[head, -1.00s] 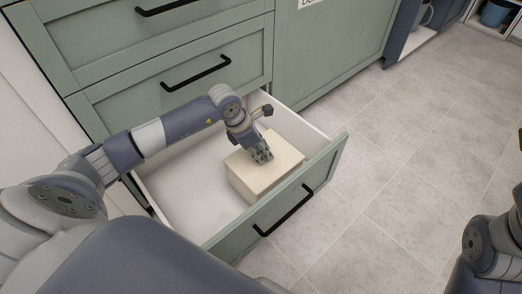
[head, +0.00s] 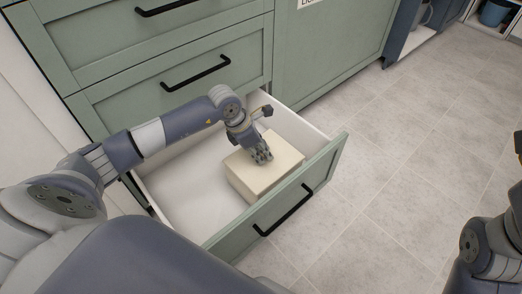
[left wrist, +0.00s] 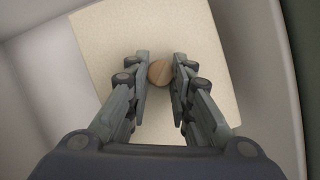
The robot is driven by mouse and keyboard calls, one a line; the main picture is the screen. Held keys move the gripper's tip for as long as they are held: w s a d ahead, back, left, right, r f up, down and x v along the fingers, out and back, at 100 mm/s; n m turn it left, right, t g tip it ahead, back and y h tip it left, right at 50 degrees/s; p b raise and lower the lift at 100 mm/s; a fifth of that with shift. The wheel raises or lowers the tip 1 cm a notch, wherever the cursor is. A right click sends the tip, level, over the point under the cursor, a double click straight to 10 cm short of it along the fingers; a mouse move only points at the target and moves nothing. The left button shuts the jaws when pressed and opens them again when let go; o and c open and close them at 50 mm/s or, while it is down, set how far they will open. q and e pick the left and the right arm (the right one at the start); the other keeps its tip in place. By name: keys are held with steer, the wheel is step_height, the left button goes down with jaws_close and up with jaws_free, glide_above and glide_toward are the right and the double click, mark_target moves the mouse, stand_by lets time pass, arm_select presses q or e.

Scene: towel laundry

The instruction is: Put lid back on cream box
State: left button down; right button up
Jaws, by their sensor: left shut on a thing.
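The cream box (head: 262,174) sits inside the open bottom drawer, toward its right end. Its lid (head: 281,151) lies on top of the box and covers it; I cannot tell whether it is fully seated. In the left wrist view, the lid (left wrist: 105,38) fills the middle, with a round wooden knob (left wrist: 160,72) on it. My left gripper (head: 261,157) reaches down onto the lid. In the left wrist view, the fingers (left wrist: 160,75) are shut on the knob from both sides. My right gripper's fingers are not visible; only part of the right arm shows at the right edge.
The drawer (head: 184,200) is pulled out from a green cabinet (head: 170,60), and its left part is empty. Its front carries a black handle (head: 284,212). The grey tiled floor (head: 400,170) to the right is clear. A blue bucket (head: 494,13) stands far off.

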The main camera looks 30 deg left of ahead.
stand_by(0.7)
arm_select(q)
steer(key=shift+f, duration=0.1)
steer(key=c, duration=1.3)
jaws_free()
steer(key=shift+c, duration=0.2)
steer(key=o, duration=0.5)
